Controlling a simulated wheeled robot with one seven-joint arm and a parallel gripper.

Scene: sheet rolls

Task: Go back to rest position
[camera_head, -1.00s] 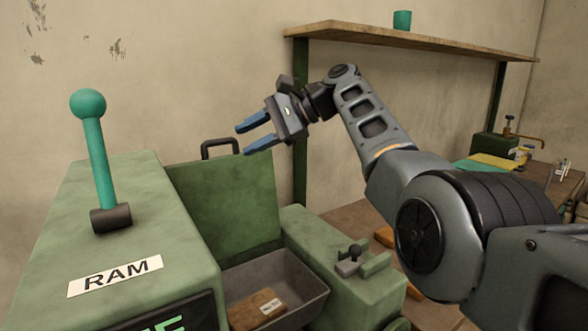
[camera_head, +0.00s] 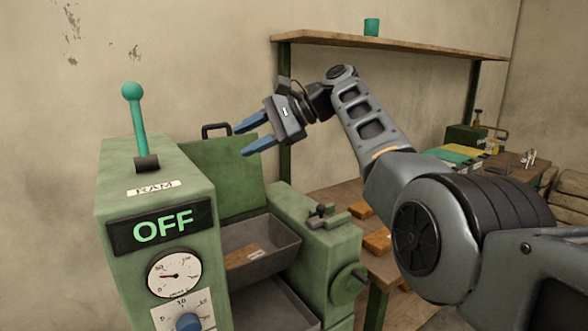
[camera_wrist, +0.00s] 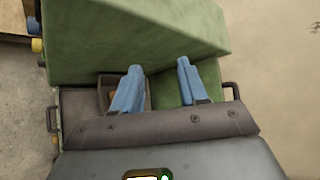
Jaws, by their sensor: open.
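My gripper (camera_head: 246,137) is raised in the air beside the green machine (camera_head: 150,200), level with its upright green panel (camera_head: 222,170). Its two blue fingers are apart, with nothing between them. The fingers also show in the wrist view (camera_wrist: 158,82), above the green machine and a grey tray edge. My arm reaches in from the right and bends at a raised elbow.
The machine carries a teal-knobbed RAM lever (camera_head: 137,120), an OFF display (camera_head: 161,225), a gauge (camera_head: 174,273) and a grey tray (camera_head: 285,243) holding a brown block (camera_head: 243,256). A workbench stands behind my arm.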

